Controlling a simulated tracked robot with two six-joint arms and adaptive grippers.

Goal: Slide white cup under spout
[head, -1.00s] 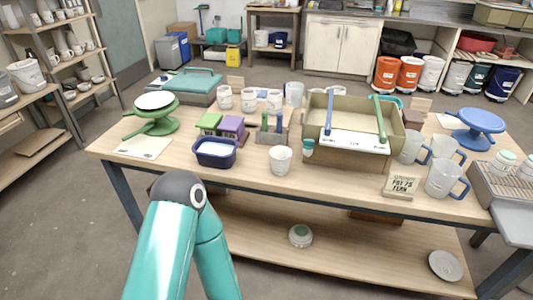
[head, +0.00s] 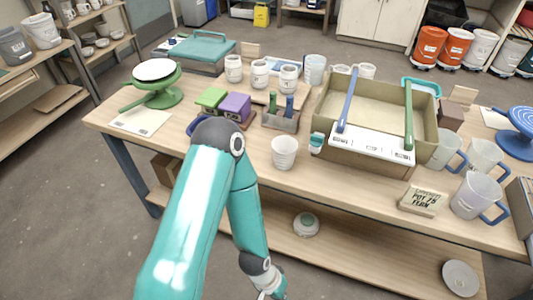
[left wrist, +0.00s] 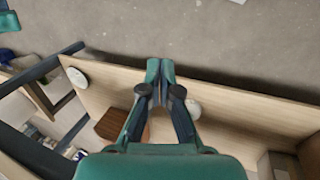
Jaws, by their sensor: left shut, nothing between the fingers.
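A small white cup (head: 285,152) stands upright on the tabletop near its front edge, left of a tan box-like basin (head: 375,168). A small white fitting with a teal top (head: 316,143) sits at the basin's front left corner; I cannot tell whether it is the spout. My left gripper (head: 268,290) is low at the bottom edge of the head view, in front of the table and well away from the cup. In the left wrist view its fingers (left wrist: 160,80) are shut and empty, with a lower shelf behind them. My right gripper is out of view.
A purple block (head: 235,107) and a grey caddy (head: 281,120) stand behind the cup. Clear mugs (head: 478,195) and a sign (head: 423,201) are at right. The tabletop around the cup's front is clear.

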